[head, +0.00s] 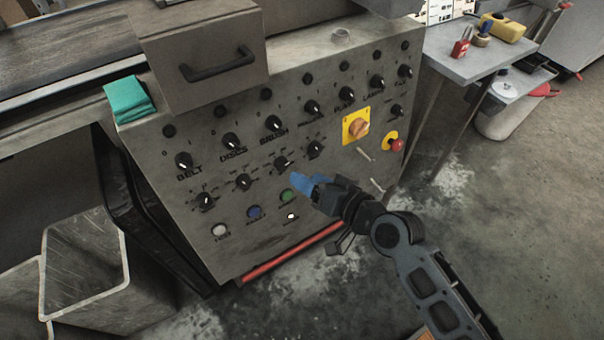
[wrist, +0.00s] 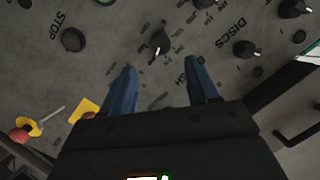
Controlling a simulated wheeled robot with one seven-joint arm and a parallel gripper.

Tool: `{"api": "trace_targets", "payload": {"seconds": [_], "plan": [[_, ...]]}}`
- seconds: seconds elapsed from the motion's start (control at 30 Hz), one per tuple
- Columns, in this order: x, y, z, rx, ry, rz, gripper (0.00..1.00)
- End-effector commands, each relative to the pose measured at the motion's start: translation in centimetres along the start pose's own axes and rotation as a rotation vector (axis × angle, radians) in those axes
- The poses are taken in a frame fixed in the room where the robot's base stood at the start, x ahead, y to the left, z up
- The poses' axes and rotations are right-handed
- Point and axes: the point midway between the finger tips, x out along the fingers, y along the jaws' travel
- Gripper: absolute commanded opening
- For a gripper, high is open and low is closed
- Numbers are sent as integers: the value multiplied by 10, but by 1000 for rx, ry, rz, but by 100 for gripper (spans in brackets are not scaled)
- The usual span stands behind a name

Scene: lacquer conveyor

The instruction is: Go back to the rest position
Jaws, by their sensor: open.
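My gripper (head: 306,184) has blue fingers and reaches toward the lower middle of the grey control panel (head: 240,245) in the head view. In the wrist view my gripper (wrist: 160,92) has its two blue fingers apart, with nothing between them. A black knob (wrist: 161,43) shows just beyond the fingertips there. In the head view the fingertips are close to the green button (head: 287,195) and the knobs above it. I cannot tell whether they touch the panel.
A yellow switch plate (head: 356,125) and a red emergency button (head: 397,145) sit at the panel's right. A drawer-like box (head: 200,60) with a black handle juts out above. A side table (head: 462,62) holds a red padlock (head: 460,48).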

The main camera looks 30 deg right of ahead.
Motion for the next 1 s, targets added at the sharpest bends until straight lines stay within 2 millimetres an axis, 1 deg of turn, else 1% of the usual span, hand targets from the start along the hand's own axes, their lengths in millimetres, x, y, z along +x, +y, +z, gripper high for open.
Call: {"api": "trace_targets", "payload": {"seconds": [0.1,0.57,0.67,0.77,0.87,0.9,0.97,1.0], "plan": [[-4,0,0,0,1,0,59],[-3,0,0,0,0,0,59],[-9,1,2,-8,0,7,59],[-30,4,9,-38,3,31,59],[-65,8,18,-94,11,70,59],[-82,8,22,-122,16,86,59],[-108,7,26,-164,22,108,59],[-125,5,28,-192,27,121,59]]}}
